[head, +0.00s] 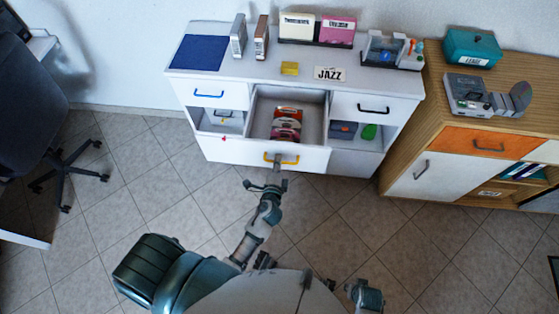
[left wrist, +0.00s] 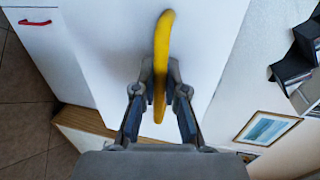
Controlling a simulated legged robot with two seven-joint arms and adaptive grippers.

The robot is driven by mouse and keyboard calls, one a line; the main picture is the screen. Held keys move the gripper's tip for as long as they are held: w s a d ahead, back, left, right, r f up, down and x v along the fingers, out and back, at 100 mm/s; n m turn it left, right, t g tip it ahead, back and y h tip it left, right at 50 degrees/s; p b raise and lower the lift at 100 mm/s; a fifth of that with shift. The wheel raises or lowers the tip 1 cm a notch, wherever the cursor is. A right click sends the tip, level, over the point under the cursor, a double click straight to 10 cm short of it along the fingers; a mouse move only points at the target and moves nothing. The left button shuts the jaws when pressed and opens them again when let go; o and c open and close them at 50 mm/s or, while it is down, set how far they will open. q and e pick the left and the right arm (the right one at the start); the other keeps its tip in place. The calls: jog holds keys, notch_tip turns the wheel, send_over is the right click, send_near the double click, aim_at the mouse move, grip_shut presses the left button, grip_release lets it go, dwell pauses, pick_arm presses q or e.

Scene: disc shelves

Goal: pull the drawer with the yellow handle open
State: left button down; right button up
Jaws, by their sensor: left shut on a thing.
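The drawer with the yellow handle is in the middle of the white cabinet (head: 190,82). It stands pulled out, and its white front (head: 310,158) juts toward me. The inside is visible and holds several red and pale items (head: 286,124). The yellow handle (head: 281,158) is on the drawer's front; in the left wrist view the yellow handle (left wrist: 163,50) runs between the fingers. My left gripper (head: 277,172) is at the handle and shut on it; its fingers also show in the left wrist view (left wrist: 160,88).
Blue (head: 208,93) and black (head: 373,109) handles are on the neighbouring drawers, and a red handle (left wrist: 35,22) is on a lower-left front. A wooden cabinet (head: 430,120) stands at right, an office chair (head: 45,110) at left. Tiled floor (head: 150,180) in front is clear.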

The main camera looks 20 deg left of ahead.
pick_arm(q)
jog(key=shift+s+a+f, duration=0.15)
jog(key=shift+a+f, duration=0.1)
jog(key=shift+a, duration=0.1)
pick_arm(e)
jog(key=shift+w+a, duration=0.1)
pick_arm(q)
jog(key=c, duration=1.2)
grip_release()
jog(key=shift+a, duration=0.15)
jog(key=shift+r, duration=0.1)
jog(key=v, duration=1.1)
jog(key=shift+s, duration=0.35)
pick_arm(e)
jog(key=shift+a+r, duration=0.2)
pick_arm(q)
jog(key=shift+d, duration=0.25)
pick_arm(e)
jog(key=shift+d, duration=0.15)
